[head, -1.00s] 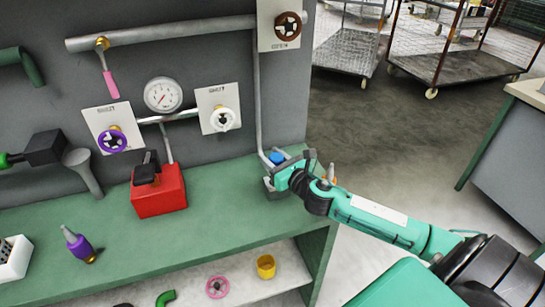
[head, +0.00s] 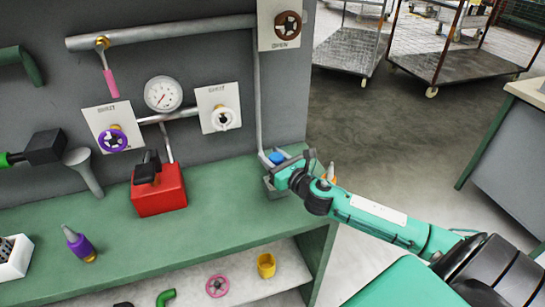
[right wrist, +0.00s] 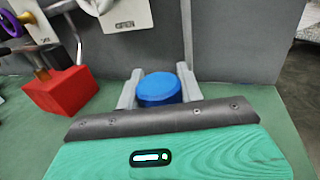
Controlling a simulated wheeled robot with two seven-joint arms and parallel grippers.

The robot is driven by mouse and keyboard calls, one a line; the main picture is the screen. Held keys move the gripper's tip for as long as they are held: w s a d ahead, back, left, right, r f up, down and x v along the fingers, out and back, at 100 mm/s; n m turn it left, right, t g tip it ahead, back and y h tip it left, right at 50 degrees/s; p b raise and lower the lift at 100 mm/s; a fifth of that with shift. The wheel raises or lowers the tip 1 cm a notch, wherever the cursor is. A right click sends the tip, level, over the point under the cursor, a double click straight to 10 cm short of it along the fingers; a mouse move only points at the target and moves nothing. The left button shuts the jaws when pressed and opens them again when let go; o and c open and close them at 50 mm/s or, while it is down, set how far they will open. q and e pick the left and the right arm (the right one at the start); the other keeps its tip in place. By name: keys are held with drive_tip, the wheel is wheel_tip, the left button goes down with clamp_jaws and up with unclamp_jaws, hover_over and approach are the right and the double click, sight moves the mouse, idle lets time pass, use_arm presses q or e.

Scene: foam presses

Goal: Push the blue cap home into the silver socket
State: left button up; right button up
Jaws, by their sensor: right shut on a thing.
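The blue cap (head: 276,158) is at the right end of the green bench, near the wall. My right gripper (head: 270,164) is shut on it. In the right wrist view the blue cap (right wrist: 159,90) shows from above, between the two grey fingers of my right gripper (right wrist: 160,92). A grey block (head: 271,188) shows below the cap, partly behind my gripper; I cannot tell if it is the silver socket. The socket's mouth and the cap's lower end are hidden, so how deep the cap sits cannot be seen. My left gripper is not in view.
A red box (head: 159,192) with a black top stands left on the bench (head: 225,195). A thin grey pipe (head: 258,100) runs down the wall close to the cap. A purple bottle (head: 79,243) stands farther left. The bench between the red box and my gripper is clear.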

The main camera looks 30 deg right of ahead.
drive_tip(key=shift+f+b, duration=1.25)
drive_tip(key=shift+f, duration=0.5)
drive_tip(key=shift+f, duration=0.1)
drive_tip(key=shift+d+f+b, duration=0.15)
drive_tip(key=shift+f+b, duration=0.15)
drive_tip(key=o, duration=1.1)
drive_tip(key=shift+s+d+f, duration=0.1)
drive_tip(key=shift+f, duration=0.05)
drive_tip(key=shift+o, duration=0.5)
drive_tip(key=shift+d, duration=0.1)
drive_tip(key=shift+f, duration=0.1)
